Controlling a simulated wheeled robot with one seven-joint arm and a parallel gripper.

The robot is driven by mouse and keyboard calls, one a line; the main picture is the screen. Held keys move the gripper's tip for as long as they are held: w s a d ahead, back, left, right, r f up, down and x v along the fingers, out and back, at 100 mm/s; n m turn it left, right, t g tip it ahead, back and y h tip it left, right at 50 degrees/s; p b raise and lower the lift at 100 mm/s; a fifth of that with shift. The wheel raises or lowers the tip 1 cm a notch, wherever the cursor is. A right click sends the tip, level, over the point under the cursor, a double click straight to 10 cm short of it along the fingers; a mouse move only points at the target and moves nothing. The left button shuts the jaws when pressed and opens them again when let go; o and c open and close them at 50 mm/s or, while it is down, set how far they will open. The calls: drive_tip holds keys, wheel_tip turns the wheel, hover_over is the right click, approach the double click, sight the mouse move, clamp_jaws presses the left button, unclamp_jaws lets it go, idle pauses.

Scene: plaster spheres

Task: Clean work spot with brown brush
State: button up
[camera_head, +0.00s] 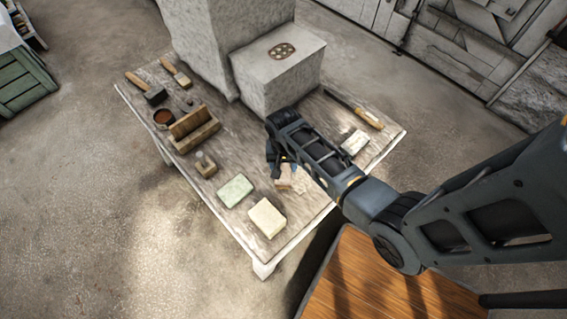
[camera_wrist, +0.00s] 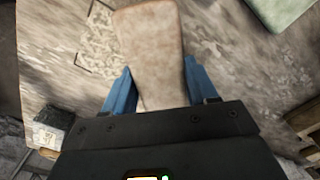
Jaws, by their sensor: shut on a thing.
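The brown brush (camera_wrist: 150,45) is a plain light-brown block between my gripper's blue fingers (camera_wrist: 158,68). No bristles show. In the head view my gripper (camera_head: 281,162) is low over the table's front part, with the brush (camera_head: 284,178) under it. The work spot (camera_wrist: 98,42) is a pale, speckled patch with dark corner marks, left of the brush in the wrist view. The brush covers part of it, and I cannot tell whether they touch. In the head view the spot is mostly hidden by my arm.
A green block (camera_head: 236,190) and a cream block (camera_head: 267,217) lie near the table's (camera_head: 222,228) front edge. A pale block (camera_head: 355,142) and a wooden-handled tool (camera_head: 356,109) lie right. Large stone blocks (camera_head: 280,75) stand behind. A wooden holder (camera_head: 194,130) and several tools are left.

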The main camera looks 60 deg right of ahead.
drive_tip(key=shift+f, duration=0.4)
drive_tip(key=shift+w+d+r, duration=0.1)
drive_tip(key=shift+w+d, duration=0.2)
drive_tip(key=shift+d, duration=0.2)
drive_tip(key=shift+w+d+b, duration=0.3)
drive_tip(key=shift+d, duration=0.15)
drive_tip(key=shift+s+a+r+p, duration=0.1)
drive_tip(key=shift+s+a+p, duration=0.2)
drive_tip(key=shift+a, duration=0.15)
drive_tip(key=shift+s+a+p, duration=0.2)
drive_tip(key=shift+a+p, duration=0.05)
drive_tip(key=shift+a, duration=0.2)
drive_tip(key=shift+s+a, duration=0.3)
drive_tip(key=shift+a, duration=0.25)
drive_tip(key=shift+s+a, duration=0.3)
drive_tip(key=shift+a, duration=0.2)
